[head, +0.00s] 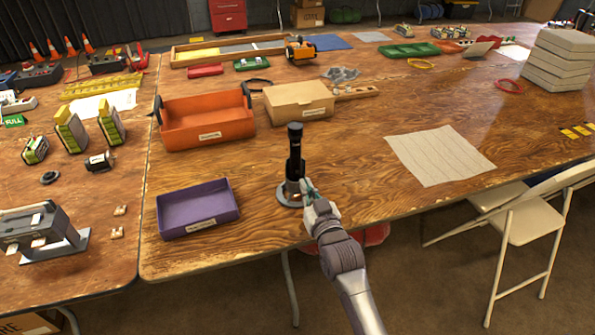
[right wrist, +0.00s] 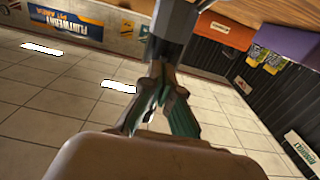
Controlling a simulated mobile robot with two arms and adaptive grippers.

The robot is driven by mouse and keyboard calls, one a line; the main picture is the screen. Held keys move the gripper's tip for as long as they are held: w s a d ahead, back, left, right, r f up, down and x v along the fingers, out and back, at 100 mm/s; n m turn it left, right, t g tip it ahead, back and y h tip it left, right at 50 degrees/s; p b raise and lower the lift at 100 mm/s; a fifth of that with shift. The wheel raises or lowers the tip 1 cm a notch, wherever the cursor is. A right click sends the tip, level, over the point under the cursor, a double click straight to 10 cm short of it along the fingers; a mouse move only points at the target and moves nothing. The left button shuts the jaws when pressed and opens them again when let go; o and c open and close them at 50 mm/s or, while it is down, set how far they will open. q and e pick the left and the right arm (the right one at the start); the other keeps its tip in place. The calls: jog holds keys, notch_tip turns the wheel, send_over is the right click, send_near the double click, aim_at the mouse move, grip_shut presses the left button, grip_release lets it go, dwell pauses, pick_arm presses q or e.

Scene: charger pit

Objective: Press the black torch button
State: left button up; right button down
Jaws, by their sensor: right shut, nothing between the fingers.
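A black torch (head: 295,155) stands upright on a round grey base (head: 287,194) near the front edge of the wooden table. My right gripper (head: 307,187) is at the torch's lower right side, its fingers shut with nothing between them. In the right wrist view the shut fingertips (right wrist: 160,72) point at a dark grey upright shape (right wrist: 172,28), which looks like part of the torch. I cannot tell whether they touch it. The torch's button cannot be made out in either view. My left gripper is not in view.
A purple tray (head: 197,208) lies left of the torch. An orange tool tray (head: 207,118) and a tan box (head: 299,101) stand behind it. A pale cloth (head: 440,155) lies to the right, with bare table between. A folding chair (head: 525,215) stands at the front right.

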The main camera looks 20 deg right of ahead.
aim_at(300, 172)
jog(key=shift+w+b, duration=0.55)
jog(key=shift+w, duration=1.7)
jog(key=shift+s+r+p, duration=0.1)
jog(key=shift+s+p, duration=0.9)
jog(key=shift+s, duration=0.3)
jog(key=shift+s+p, duration=1.45)
jog(key=shift+s, duration=1.3)
